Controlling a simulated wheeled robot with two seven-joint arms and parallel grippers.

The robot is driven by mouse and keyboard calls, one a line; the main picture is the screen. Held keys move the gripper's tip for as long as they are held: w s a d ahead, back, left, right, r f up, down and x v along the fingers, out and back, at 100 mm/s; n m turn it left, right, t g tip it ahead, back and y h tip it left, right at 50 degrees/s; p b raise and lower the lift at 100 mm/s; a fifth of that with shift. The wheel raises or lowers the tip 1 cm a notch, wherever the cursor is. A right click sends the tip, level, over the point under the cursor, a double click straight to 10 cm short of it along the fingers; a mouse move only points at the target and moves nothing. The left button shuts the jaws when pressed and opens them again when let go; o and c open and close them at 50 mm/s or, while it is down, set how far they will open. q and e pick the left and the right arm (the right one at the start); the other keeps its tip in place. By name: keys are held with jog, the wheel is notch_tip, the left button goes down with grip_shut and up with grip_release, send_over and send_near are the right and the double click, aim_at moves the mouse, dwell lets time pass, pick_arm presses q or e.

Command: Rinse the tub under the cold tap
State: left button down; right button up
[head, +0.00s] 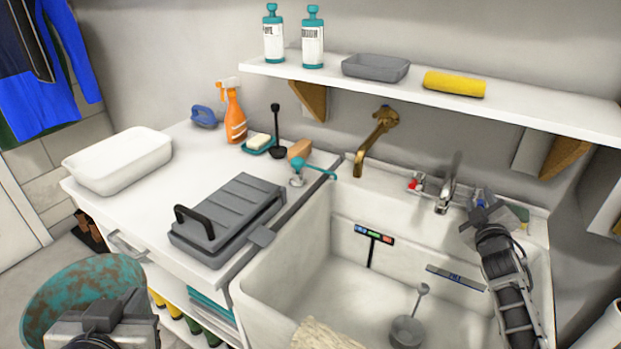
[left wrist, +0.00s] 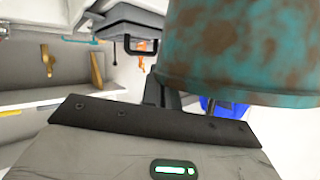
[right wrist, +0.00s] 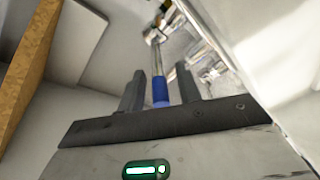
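The tub is a round teal container with rust-brown patches (head: 62,292) at the lower left of the head view, beside the counter. It fills the upper right of the left wrist view (left wrist: 235,45). My left gripper (head: 105,318) is right at the tub; the tub hides its fingertips, so I cannot tell if it grips the rim. The cold tap has a blue handle (right wrist: 160,92), seen in the right wrist view. My right gripper (right wrist: 160,88) has its fingers apart, one on each side of this handle. The metal spout (head: 444,198) shows no visible water stream.
The deep white sink (head: 275,275) holds a grey ladle (head: 408,328) and a pale cloth (head: 322,336). A red-marked tap (head: 416,183) and a brass spout (head: 374,140) stand behind it. A grey ribbed case (head: 228,220) and white basin (head: 118,160) occupy the counter. A shelf (head: 540,108) hangs above.

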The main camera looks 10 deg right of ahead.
grip_shut()
pick_arm(q)
jog(key=shift+r+p, duration=0.6)
jog(key=shift+r, duration=0.05)
pick_arm(e)
jog(key=shift+s+d+r+n+y, duration=0.15)
jog(key=shift+d+r+n+y, duration=0.2)
jog(key=shift+y, duration=0.25)
pick_arm(q)
jog(key=shift+r+p, duration=0.35)
pick_arm(e)
jog(key=y, duration=0.1)
jog(key=n+y, duration=0.1)
jog(key=s+d+n+t+y, duration=0.1)
jog(key=shift+f+y, duration=0.3)
grip_release()
jog(key=shift+r, duration=0.1)
